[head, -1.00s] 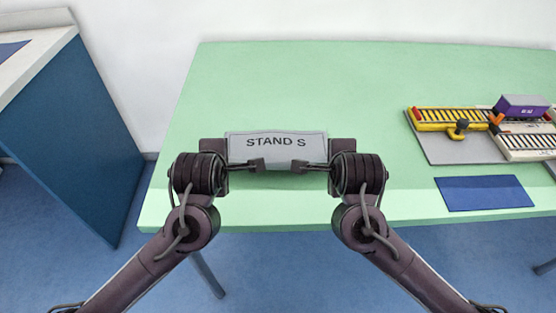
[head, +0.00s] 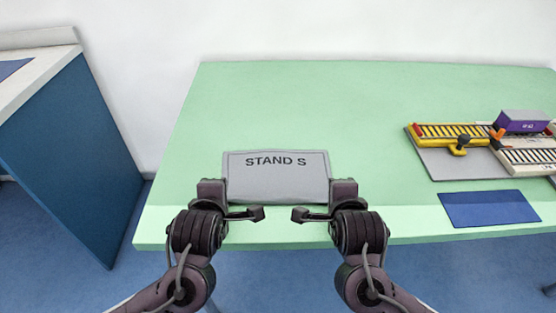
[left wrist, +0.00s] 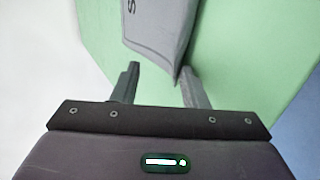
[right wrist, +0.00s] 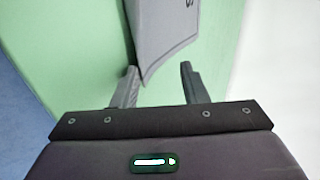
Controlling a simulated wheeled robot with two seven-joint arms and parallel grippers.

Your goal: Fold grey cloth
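The grey cloth (head: 275,178) lies flat on the green table as a rectangle with "STAND S" printed near its far edge. Its near edge lies close to the lighter front strip of the table. My left gripper (head: 257,213) is at the cloth's near left corner, and my right gripper (head: 300,214) is at the near right corner. Both are open and empty, just short of the near edge. In the left wrist view a corner of the cloth (left wrist: 160,35) reaches toward the spread fingers. In the right wrist view the other corner (right wrist: 160,40) does the same.
The green table (head: 330,110) is clear behind and left of the cloth. A blue cabinet (head: 75,160) stands at the far left, apart from the table.

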